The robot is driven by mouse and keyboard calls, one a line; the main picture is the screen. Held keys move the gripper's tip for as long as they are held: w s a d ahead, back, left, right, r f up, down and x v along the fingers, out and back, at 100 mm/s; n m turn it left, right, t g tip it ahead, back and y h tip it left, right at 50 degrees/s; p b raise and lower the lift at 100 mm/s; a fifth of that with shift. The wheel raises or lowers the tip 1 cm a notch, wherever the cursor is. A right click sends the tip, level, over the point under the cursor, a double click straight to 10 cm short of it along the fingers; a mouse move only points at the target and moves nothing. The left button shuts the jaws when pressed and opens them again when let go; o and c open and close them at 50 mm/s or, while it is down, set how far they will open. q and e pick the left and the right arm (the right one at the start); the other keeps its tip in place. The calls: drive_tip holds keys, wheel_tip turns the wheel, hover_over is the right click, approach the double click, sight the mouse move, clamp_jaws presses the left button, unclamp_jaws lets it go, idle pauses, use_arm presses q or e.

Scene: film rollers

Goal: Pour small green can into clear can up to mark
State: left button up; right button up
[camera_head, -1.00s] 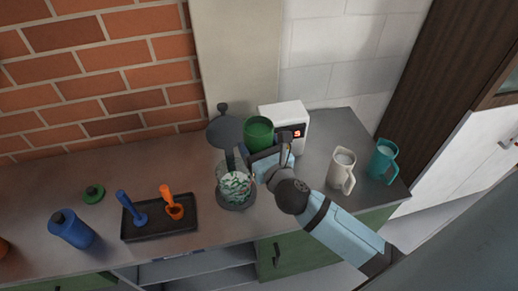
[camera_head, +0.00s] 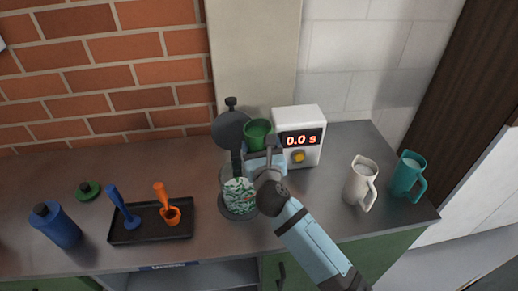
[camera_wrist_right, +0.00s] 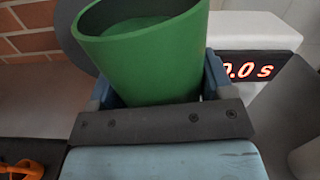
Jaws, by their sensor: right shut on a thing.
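The small green can (camera_head: 258,132) is held upright or nearly so by my right gripper (camera_head: 264,160), at the back of the counter beside the timer. In the right wrist view the green can (camera_wrist_right: 145,50) fills the space between the jaws, with green contents inside its rim. The clear can (camera_head: 238,194) stands on the counter in front and slightly left of the green can, with white and green pieces visible in it. Its mark cannot be made out. My left gripper is not in view.
A white timer (camera_head: 299,125) reads 0.0 s. A black tray (camera_head: 150,222) holds a blue tool and an orange scoop. A cream jug (camera_head: 359,182) and teal jug (camera_head: 407,176) stand right.

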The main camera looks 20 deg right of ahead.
sight(268, 128)
drive_tip(key=shift+d+r+n+t, duration=0.3)
drive_tip(key=shift+d+r+n, duration=0.25)
drive_tip(key=shift+n, duration=0.4)
drive_tip(key=shift+d+r+n+t, duration=0.35)
drive_tip(key=shift+r+n, duration=0.4)
drive_tip(key=shift+n, duration=0.2)
drive_tip(key=shift+d+r+n+t+y+p, duration=0.2)
drive_tip(key=shift+r+n, duration=0.15)
drive_tip(key=shift+n, duration=0.35)
drive_tip(key=shift+d+r+n+t+y+p, duration=0.1)
drive_tip(key=shift+d+r+n+p, duration=0.15)
drive_tip(key=shift+n, duration=0.45)
drive_tip(key=shift+w+a+r+n+t+y, duration=0.1)
drive_tip(key=shift+w+r+n+t+y, duration=0.25)
drive_tip(key=shift+n+y, duration=0.4)
drive_tip(key=shift+w+a+r+n+t+y, duration=0.15)
drive_tip(key=shift+w+n+t+y, duration=0.25)
drive_tip(key=shift+n+y, duration=0.35)
drive_tip(key=shift+d+r+n+p, duration=0.2)
drive_tip(key=shift+n+p, duration=0.15)
drive_tip(key=shift+n, duration=0.25)
drive_tip(key=shift+f+n+y+b, duration=0.35)
drive_tip(key=shift+f+b, duration=0.3)
drive_tip(key=shift+f, duration=0.3)
idle(1.6)
